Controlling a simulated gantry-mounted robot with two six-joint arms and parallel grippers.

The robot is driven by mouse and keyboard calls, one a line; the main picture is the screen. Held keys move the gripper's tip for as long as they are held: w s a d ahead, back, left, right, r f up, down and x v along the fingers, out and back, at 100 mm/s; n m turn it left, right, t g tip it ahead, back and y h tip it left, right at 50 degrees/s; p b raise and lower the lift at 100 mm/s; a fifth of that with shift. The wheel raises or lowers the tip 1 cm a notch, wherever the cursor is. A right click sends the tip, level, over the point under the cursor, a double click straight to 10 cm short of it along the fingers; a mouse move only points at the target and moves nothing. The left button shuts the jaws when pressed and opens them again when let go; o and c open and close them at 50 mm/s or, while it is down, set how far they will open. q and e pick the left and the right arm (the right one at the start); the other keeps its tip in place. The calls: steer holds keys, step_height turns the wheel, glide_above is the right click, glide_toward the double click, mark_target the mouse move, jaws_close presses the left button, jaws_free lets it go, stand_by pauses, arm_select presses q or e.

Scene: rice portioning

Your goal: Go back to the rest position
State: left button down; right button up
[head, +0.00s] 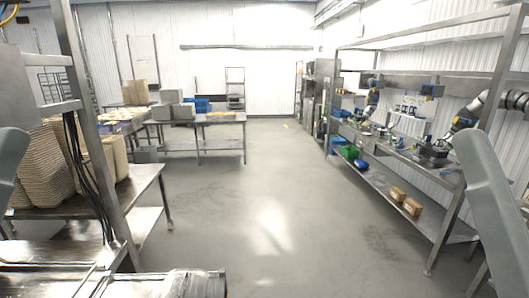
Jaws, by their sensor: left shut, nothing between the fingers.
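A grey link of my left arm shows at the left edge of the head view, cut off by the frame. A longer grey link of my right arm slants down along the right side and leaves at the lower right. I cannot make out the fingers of either gripper. No hand is seen touching or holding anything.
A metal table (147,184) with stacked beige trays (44,165) stands at the left, behind a metal post (88,130). A steel table (223,121) stands further back. A long shelf rack (400,188) lines the right. The floor (255,200) between is clear.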

step_height(320, 180, up, 29)
steer(key=p, duration=2.6)
step_height(320, 180, down, 61)
steer(key=b, duration=6.1)
steer(key=shift+r, duration=0.1)
steer(key=shift+c, duration=0.3)
